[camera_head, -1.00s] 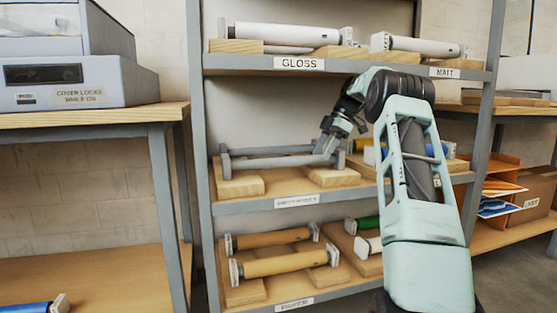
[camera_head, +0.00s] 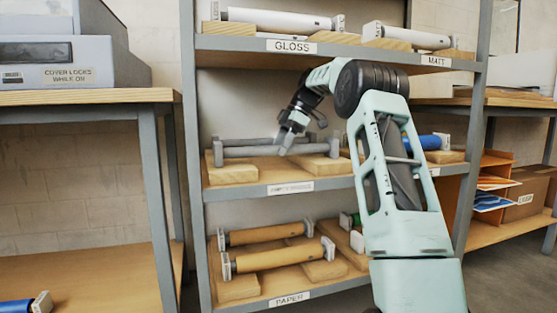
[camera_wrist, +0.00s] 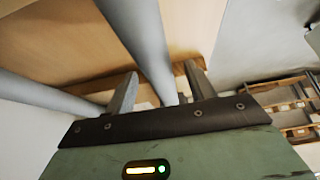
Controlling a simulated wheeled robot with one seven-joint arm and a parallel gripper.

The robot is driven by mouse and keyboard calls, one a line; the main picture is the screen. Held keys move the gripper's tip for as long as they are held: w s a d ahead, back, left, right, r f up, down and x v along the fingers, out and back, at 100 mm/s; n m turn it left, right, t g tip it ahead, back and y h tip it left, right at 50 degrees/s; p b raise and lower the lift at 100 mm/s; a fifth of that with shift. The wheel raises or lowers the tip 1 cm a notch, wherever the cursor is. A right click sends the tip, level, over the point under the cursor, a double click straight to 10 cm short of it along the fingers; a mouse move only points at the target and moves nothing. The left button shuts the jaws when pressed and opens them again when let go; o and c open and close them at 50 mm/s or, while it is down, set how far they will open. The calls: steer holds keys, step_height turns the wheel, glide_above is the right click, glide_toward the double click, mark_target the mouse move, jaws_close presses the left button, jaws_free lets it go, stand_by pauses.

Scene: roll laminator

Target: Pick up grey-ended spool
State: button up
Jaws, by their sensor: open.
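Two grey spools with grey end plates lie side by side on wooden cradles on the middle shelf. The front grey-ended spool (camera_head: 250,152) is nearer to me, and the rear spool (camera_head: 240,142) is partly hidden behind it. My gripper (camera_head: 285,148) is over the front spool, right of its middle. In the wrist view my gripper (camera_wrist: 162,88) is open, and one grey tube (camera_wrist: 145,40) runs between its fingers. The other grey tube (camera_wrist: 45,92) passes to the left, outside the fingers. Whether a finger touches the tube I cannot tell.
The top shelf, with a GLOSS label (camera_head: 291,46), holds white spools and is close above my arm. Tan spools (camera_head: 275,260) lie on the lower shelf. A blue spool (camera_head: 430,142) is right of my arm. A rack post (camera_head: 190,170) stands at left.

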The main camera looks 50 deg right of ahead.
steer(key=shift+w+a+f+b, duration=0.15)
steer(key=shift+a+f+b, duration=0.15)
steer(key=shift+f, duration=0.35)
steer(key=shift+r, duration=0.1)
steer(key=c, duration=1.1)
steer(key=shift+r, duration=0.1)
